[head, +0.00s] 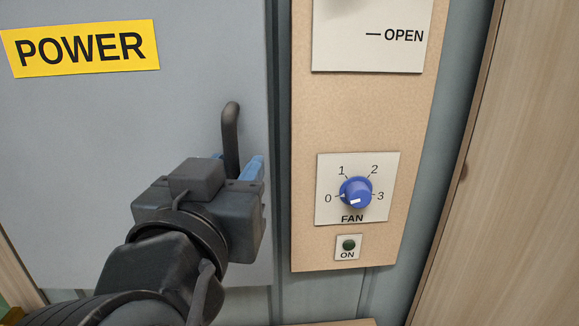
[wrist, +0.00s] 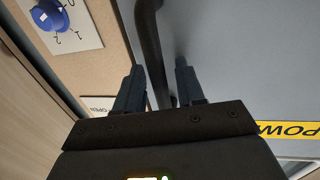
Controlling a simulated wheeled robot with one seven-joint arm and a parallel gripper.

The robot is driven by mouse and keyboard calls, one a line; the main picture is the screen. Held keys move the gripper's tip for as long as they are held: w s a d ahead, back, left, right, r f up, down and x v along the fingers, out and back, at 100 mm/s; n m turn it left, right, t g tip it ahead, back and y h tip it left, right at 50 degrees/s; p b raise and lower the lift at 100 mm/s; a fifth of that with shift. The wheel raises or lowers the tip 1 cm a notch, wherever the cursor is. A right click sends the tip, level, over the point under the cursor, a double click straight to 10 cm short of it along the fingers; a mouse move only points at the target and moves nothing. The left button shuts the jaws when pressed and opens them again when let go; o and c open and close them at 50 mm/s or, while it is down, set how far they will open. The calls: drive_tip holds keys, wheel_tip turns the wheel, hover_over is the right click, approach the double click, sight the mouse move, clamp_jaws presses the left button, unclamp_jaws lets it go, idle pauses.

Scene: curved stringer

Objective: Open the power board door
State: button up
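The power board door (head: 90,150) is a flat grey panel with a yellow POWER label (head: 80,47). It looks closed; its right edge runs along a dark vertical gap. A dark bar handle (head: 231,135) stands near that edge; its lower part is hidden behind my gripper (head: 237,163). The wrist view also shows the handle (wrist: 149,40), running between the two fingers of my gripper (wrist: 159,68). The fingers are apart, with the handle nearer the left one and a gap to the right one. I cannot tell if the left finger touches it.
Right of the door is a beige panel (head: 305,130) with a blue FAN knob (head: 355,192), a dark green ON button (head: 348,244) and a plate marked OPEN (head: 350,45). A wooden wall (head: 520,180) stands further right.

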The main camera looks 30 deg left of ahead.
clamp_jaws()
idle(0.6)
